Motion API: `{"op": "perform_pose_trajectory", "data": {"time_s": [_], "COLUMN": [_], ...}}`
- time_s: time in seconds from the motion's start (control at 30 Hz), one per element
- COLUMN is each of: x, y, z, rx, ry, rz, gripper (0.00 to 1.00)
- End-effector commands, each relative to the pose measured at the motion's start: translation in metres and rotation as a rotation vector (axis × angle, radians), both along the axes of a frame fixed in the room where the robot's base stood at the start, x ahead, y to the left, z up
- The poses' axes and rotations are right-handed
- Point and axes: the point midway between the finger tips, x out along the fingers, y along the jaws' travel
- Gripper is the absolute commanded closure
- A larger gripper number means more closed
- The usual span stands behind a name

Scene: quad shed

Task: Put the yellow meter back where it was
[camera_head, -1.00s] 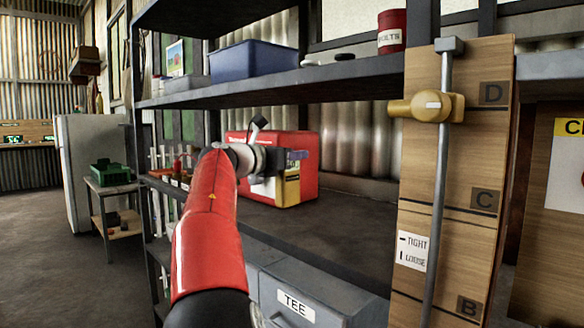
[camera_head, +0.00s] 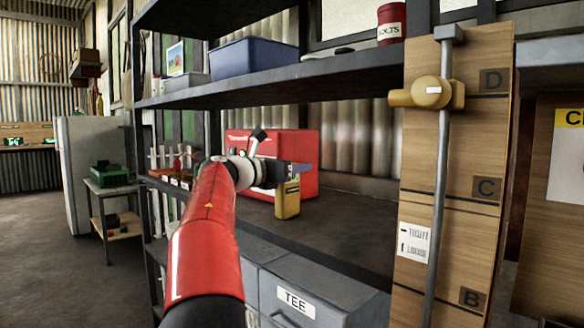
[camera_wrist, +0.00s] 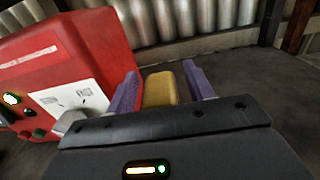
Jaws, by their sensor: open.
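The yellow meter (camera_head: 287,204) appears to stand upright on the middle shelf, in front of the red box. My gripper (camera_head: 299,171) is over its top, at the end of my red arm. In the wrist view the meter's yellow top (camera_wrist: 160,89) lies between the two purple fingers (camera_wrist: 161,92). The fingers are open, with a gap showing on the right side. The gripper body hides the meter's lower part there, and hides some of its top in the head view.
The red box (camera_head: 308,163) stands close behind and left of the meter. The shelf (camera_head: 345,225) is clear to the right, up to a wooden board (camera_head: 452,215) with a rail and yellow clamp. An upper shelf (camera_head: 330,80) with a blue bin (camera_head: 254,60) is above.

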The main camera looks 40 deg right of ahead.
Motion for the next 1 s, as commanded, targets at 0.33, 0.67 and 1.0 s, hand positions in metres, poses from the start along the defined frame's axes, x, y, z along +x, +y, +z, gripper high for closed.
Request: {"op": "perform_pose_trajectory", "data": {"time_s": [0.33,0.67,1.0], "x": [-0.001,-0.007,-0.009], "y": [0.027,0.096,0.120], "z": [0.001,0.002,0.003], "rx": [0.002,0.001,0.000], "ry": [-0.002,-0.001,0.000], "rz": [0.006,0.005,0.000], "gripper": [0.48,0.48,0.48]}}
